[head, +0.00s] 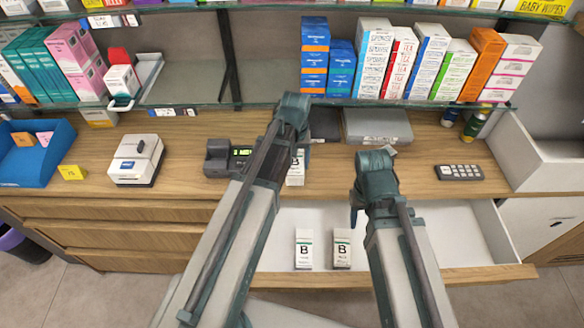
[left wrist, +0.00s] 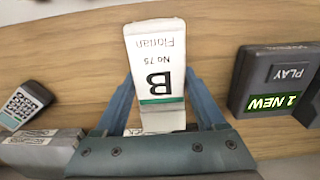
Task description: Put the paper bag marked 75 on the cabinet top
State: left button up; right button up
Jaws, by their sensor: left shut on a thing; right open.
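The white paper bag marked "B", "No 75" and "Florian" (left wrist: 157,55), with a green stripe, is between the fingers of my left gripper (left wrist: 160,82). The gripper is shut on it. In the head view this bag (head: 296,172) shows partly behind my left arm, over the wooden cabinet top (head: 200,183). I cannot tell whether its base touches the wood. Two similar white bags marked B, a left one (head: 304,250) and a right one (head: 342,250), stand in the open drawer (head: 455,240). My right gripper (head: 355,207) is open by the drawer, mostly hidden by its arm.
A dark answering machine (head: 217,160) with a lit display is close to the held bag. A white box-like device (head: 135,160), a yellow tag (head: 72,172), a blue tray (head: 40,160), a grey case (head: 377,126) and a dark keypad (head: 459,173) occupy the top. Shelves of boxes stand behind.

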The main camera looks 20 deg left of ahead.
aim_at(296, 162)
pick_arm(q)
jog(key=shift+s+d+f+b, duration=0.1)
jog(key=shift+d+f+b, duration=0.1)
jog(key=shift+f, duration=0.25)
jog(key=shift+s+d+f+b, duration=0.1)
jog(key=shift+f+b, duration=0.05)
jog(key=shift+f, duration=0.25)
jog(key=shift+w+a, duration=0.1)
jog(key=shift+a, duration=0.05)
jog(key=shift+f, duration=0.1)
jog(key=o, duration=1.5)
pick_arm(e)
jog(key=shift+s+d+f, duration=0.1)
jog(key=shift+f, duration=0.85)
jog(key=shift+r, duration=0.1)
